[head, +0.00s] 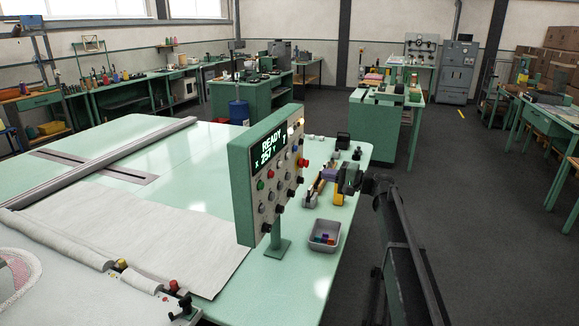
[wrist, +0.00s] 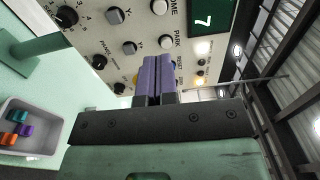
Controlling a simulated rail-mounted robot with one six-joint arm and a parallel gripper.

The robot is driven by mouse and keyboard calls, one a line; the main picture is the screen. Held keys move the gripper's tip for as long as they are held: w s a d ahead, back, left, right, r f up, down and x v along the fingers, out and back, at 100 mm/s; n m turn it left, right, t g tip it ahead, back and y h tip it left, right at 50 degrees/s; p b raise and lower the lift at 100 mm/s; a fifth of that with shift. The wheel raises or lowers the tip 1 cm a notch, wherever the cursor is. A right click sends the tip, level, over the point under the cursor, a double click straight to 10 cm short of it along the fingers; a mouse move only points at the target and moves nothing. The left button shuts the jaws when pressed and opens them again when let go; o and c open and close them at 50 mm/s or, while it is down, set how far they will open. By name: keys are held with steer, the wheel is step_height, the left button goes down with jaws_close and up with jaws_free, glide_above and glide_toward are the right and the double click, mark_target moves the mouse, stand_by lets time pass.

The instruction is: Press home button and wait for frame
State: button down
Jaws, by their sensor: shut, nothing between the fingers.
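The green control panel (head: 241,185) stands on a post at the table's right side. Its display (head: 268,150) reads READY with X 257 and a Y value partly cut off. In the wrist view a grey button (wrist: 159,6) sits by a label reading "OME", its first letter unclear. My gripper (head: 321,182) is at the panel's right, in front of its button face. In the wrist view its purple fingers (wrist: 157,72) are shut and empty, below that button and beside the PARK label. I cannot tell whether they touch the panel.
A grey tray (head: 324,236) with small coloured pieces sits on the table under my gripper. A gantry beam (head: 105,158) crosses the table at left, near white cloth (head: 140,232). Grey floor lies open at right.

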mark_target(282, 165)
steer(key=x, duration=1.4)
steer(key=shift+d, duration=0.1)
